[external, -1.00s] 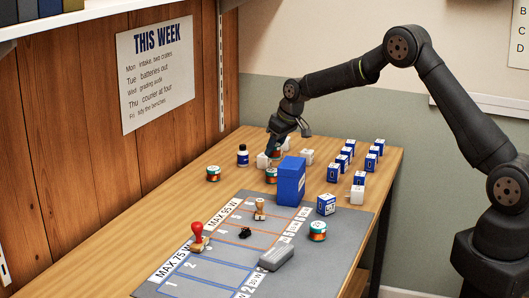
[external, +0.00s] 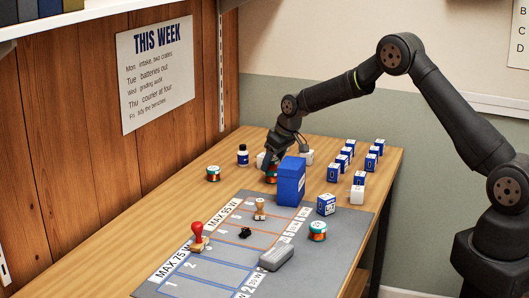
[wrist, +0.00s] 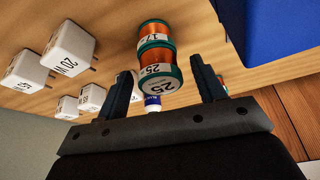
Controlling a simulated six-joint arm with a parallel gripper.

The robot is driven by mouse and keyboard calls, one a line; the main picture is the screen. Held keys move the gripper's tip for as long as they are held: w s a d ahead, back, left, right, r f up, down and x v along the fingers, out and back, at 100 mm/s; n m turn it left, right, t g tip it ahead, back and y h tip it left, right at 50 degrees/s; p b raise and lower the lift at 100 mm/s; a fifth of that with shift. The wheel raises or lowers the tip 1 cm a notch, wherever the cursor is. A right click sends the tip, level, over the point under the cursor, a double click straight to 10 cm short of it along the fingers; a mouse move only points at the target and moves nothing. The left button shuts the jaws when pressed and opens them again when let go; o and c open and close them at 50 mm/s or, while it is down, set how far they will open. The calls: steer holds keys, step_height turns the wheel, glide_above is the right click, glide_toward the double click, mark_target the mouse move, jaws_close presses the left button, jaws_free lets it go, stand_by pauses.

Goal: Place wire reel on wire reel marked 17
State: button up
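In the wrist view, the wire reel marked 25 (wrist: 160,78) is copper-coloured with green ends. It appears stacked end to end on the wire reel marked 17 (wrist: 153,36). My gripper (wrist: 163,68) is open, with one finger on each side of the 25 reel and visible gaps between. In the external view, my gripper (external: 271,160) points down at the reels (external: 271,176) behind the blue box; they are partly hidden there.
A tall blue box (external: 291,182) stands close in front of my gripper. White cubes (wrist: 70,43) stand beside the reels. Other reels stand at left (external: 213,174) and on the mat (external: 317,231). A dark bottle (external: 243,156) is left. Blue-and-white boxes (external: 345,157) stand in rows at right.

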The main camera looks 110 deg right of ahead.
steer(key=shift+r, duration=0.1)
steer(key=shift+r, duration=0.3)
steer(key=v, duration=1.1)
steer(key=shift+a+r, duration=0.15)
steer(key=shift+r, duration=0.1)
steer(key=shift+s+f, duration=0.1)
steer(key=x, duration=1.2)
steer(key=shift+r, duration=1.15)
